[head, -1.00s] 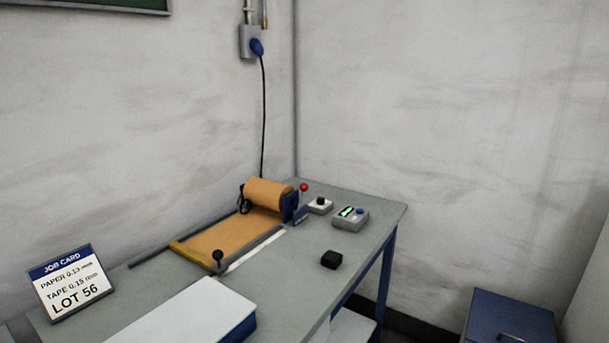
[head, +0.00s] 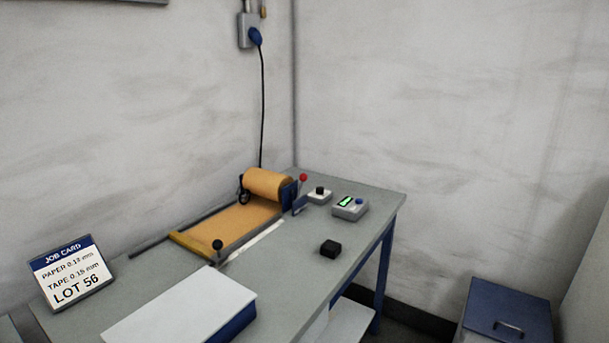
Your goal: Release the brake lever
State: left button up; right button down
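A second lever with a black ball knob (head: 217,244) stands at the near end of the bed. Neither of my grippers is in the head view.
The grey table (head: 310,285) also holds a small box with a black knob (head: 319,195), a box with a green display (head: 350,207), a black block (head: 330,248), a white-topped blue box (head: 180,310) and a job card (head: 70,273). A blue cabinet (head: 508,315) stands at right.

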aim_at(303, 177)
jog(key=i+l, duration=0.65)
jog(key=l, duration=0.25)
jog(key=i+l+u, duration=0.1)
jog(key=i+l, duration=0.55)
jog(key=l, duration=0.25)
